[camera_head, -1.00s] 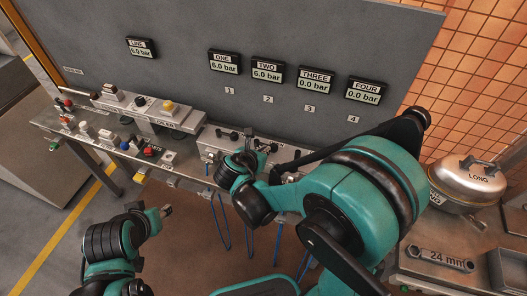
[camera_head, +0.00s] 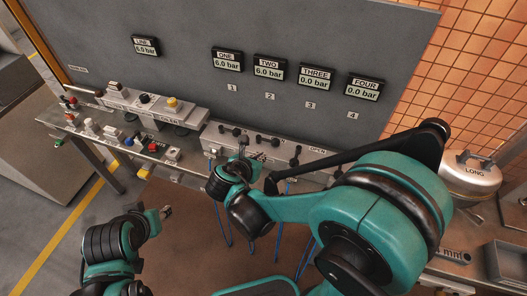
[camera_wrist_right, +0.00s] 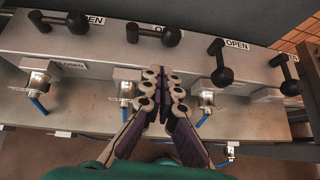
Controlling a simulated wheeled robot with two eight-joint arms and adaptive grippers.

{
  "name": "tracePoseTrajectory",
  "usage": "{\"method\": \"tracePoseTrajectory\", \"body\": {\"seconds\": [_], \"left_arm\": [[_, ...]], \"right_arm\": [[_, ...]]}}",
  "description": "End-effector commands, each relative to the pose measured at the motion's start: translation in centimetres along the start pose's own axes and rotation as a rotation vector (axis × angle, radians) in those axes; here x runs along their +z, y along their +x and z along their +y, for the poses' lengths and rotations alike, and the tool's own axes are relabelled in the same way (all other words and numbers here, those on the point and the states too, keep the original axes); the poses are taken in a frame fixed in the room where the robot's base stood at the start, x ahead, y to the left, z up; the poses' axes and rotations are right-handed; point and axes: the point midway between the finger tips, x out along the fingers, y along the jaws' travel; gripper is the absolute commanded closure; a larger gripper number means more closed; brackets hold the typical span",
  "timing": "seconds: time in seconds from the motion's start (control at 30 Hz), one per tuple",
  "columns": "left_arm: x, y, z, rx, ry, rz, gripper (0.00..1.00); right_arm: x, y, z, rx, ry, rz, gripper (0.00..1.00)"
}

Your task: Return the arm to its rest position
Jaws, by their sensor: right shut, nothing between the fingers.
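My right arm (camera_head: 370,215) reaches in from the right in the head view. My right gripper (camera_head: 243,152) is in front of the valve block on the bench. In the right wrist view my right gripper (camera_wrist_right: 160,80) is shut with nothing between its fingers, below a row of black valve levers (camera_wrist_right: 220,62). My left gripper (camera_head: 165,212) is at the lower left, over the floor and apart from the bench; its fingers are too small to judge.
The grey panel (camera_head: 190,85) carries gauges: LINE, ONE and TWO read 6.0 bar, THREE and FOUR 0.0 bar. Blue hoses (camera_head: 251,245) hang below.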

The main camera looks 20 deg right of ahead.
Motion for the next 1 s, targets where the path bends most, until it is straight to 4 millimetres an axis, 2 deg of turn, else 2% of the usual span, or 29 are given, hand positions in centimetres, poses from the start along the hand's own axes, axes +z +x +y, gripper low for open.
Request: {"method": "tracePoseTrajectory", "body": {"seconds": [0.03,0.1,0.3,0.47,0.73,0.87,0.97,1.0], "left_arm": [[-0.4,-0.6,0.0,0.000,0.000,0.000,0.60],[-0.7,-1.0,0.0,0.000,0.000,0.000,0.60],[-1.2,-1.8,0.0,0.000,0.000,0.000,0.60],[-1.3,-1.9,0.0,0.000,0.000,0.000,0.60],[-1.3,-1.9,0.0,0.000,0.000,0.000,0.60],[-1.3,-1.9,0.0,0.000,0.000,0.000,0.60],[-1.3,-1.9,0.0,0.000,0.000,0.000,0.60],[-1.3,-1.9,0.0,0.000,0.000,0.000,0.60]], "right_arm": [[0.2,-1.3,0.0,0.003,-0.004,0.000,1.00],[0.2,-2.6,-0.1,0.003,-0.003,0.000,1.00],[0.1,-5.3,-0.3,0.002,-0.003,-0.001,1.00],[0.0,-5.9,-0.4,0.000,-0.001,-0.001,1.00],[0.1,-5.8,-0.8,-0.001,0.046,0.016,1.00],[0.6,-5.6,-2.9,-0.009,0.306,0.102,1.00],[0.8,-5.7,-5.4,-0.036,0.672,0.212,1.00],[0.9,-6.0,-6.5,-0.054,0.843,0.260,1.00]]}}
